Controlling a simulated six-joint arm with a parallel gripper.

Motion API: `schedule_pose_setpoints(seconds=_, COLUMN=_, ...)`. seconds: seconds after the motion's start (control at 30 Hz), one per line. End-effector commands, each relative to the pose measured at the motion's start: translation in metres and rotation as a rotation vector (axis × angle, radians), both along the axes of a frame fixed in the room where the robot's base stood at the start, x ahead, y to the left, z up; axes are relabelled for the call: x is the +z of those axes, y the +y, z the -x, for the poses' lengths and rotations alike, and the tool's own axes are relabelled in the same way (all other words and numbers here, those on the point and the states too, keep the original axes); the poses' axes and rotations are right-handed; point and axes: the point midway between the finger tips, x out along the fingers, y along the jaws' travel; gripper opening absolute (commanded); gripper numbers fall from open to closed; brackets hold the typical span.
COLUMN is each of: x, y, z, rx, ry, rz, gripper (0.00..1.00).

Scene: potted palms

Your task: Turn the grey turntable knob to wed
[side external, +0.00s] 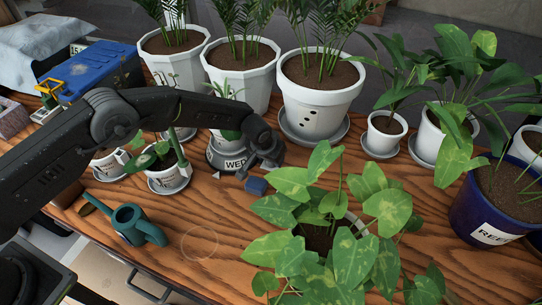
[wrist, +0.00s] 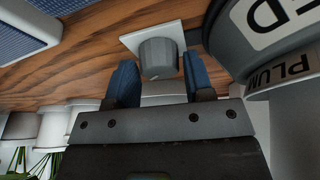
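The grey turntable (side external: 222,157) stands mid-table with a small potted plant (side external: 226,128) on it, and a WED label (side external: 235,163) on its side faces the side camera. In the wrist view, a grey round curved body (wrist: 228,45) at right bears a label ending in ED and a lower one reading PLUM. A small grey knob (wrist: 158,57) stands on a white square plate (wrist: 130,41) in the wrist view. My gripper (wrist: 161,80) is open, its blue fingertips on either side of the knob with gaps visible. My gripper (side external: 262,178) hides the knob in the side view.
Large white palm pots (side external: 320,100) stand behind. A broad-leaved plant (side external: 330,210) is close in front at right. A teal watering can (side external: 130,222) and small potted plants (side external: 168,177) are at left. Bare wood (side external: 205,240) lies in front of the turntable.

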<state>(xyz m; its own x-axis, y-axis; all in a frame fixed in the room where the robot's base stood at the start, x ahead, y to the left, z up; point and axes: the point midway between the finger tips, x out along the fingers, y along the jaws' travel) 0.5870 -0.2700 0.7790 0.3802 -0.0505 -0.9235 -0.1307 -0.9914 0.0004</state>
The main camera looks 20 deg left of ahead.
Motion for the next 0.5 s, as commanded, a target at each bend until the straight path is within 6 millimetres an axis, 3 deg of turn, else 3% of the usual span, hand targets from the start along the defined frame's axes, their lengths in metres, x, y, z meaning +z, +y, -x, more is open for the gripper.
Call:
schedule_pose_setpoints(seconds=0.17, x=-0.0001, y=0.0, z=0.0001, rx=0.0, ry=0.0, rz=0.0, gripper=0.63)
schedule_pose_setpoints(seconds=0.5, x=0.0065, y=0.0001, z=0.0025, rx=0.0, ry=0.001, rz=0.0, gripper=0.63)
